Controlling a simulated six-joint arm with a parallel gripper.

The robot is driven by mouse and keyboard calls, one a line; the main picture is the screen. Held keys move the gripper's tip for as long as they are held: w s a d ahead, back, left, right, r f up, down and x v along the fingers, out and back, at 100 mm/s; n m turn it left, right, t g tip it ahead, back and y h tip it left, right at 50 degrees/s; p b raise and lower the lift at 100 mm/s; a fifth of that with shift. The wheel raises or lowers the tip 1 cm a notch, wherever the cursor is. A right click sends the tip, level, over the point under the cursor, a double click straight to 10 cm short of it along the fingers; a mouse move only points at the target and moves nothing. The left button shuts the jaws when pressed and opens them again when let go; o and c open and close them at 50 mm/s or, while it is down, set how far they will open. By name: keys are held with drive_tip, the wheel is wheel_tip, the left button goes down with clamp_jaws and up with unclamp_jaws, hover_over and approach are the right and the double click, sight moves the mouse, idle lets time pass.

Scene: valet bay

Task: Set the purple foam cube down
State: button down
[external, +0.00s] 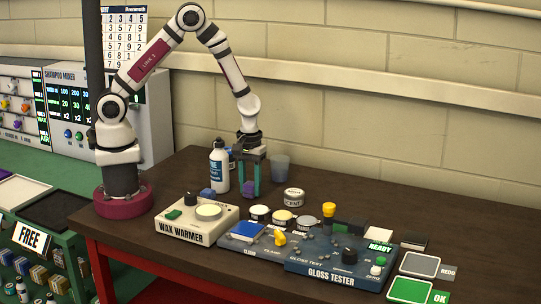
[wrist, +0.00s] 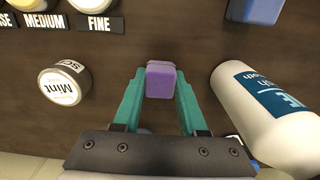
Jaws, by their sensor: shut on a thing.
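The purple foam cube (wrist: 160,82) is between the two teal fingertips of my gripper (wrist: 161,96) in the wrist view. My gripper is shut on it, with a finger on each side. In the external view my gripper (external: 249,182) points down over the back part of the brown table (external: 340,196), and the purple cube (external: 249,188) shows at its fingertips. The cube is low, close to the table top; I cannot tell whether it touches.
A white bottle (external: 219,168) stands just left of my gripper; it is close on the right in the wrist view (wrist: 262,112). A round Mint tin (external: 293,197) and a grey cup (external: 280,166) are near. The wax warmer (external: 190,228) and gloss tester (external: 335,270) stand in front.

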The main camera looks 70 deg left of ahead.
drive_tip(key=shift+f, duration=0.1)
drive_tip(key=shift+c, duration=2.3)
unclamp_jaws()
